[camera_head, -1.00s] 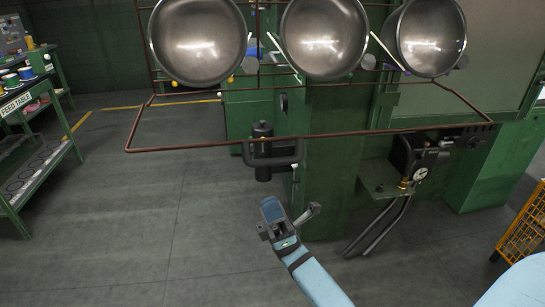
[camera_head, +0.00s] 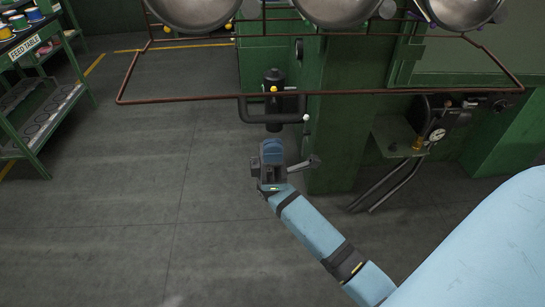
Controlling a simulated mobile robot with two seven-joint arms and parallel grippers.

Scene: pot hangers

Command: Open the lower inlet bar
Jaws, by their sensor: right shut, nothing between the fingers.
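A black pipe assembly (camera_head: 274,114) is fixed at the left side of the green machine post, with an upright cylinder and a curved horizontal bar. A small pale-tipped lever (camera_head: 306,118) sits at the right end of that bar, beside the post. I cannot tell for certain which of these is the lower inlet bar. My right gripper (camera_head: 271,152) is just below the pipe assembly in the picture. It is shut and empty, apparently apart from the pipe and lever. My left gripper is not in view.
A brown metal frame (camera_head: 200,98) spans the view in front of the machine, with hanging steel pots (camera_head: 337,10) at the top. A gauge (camera_head: 437,134) and hoses stand right of the green post (camera_head: 340,140). The feed table (camera_head: 35,42) is left. Floor between is clear.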

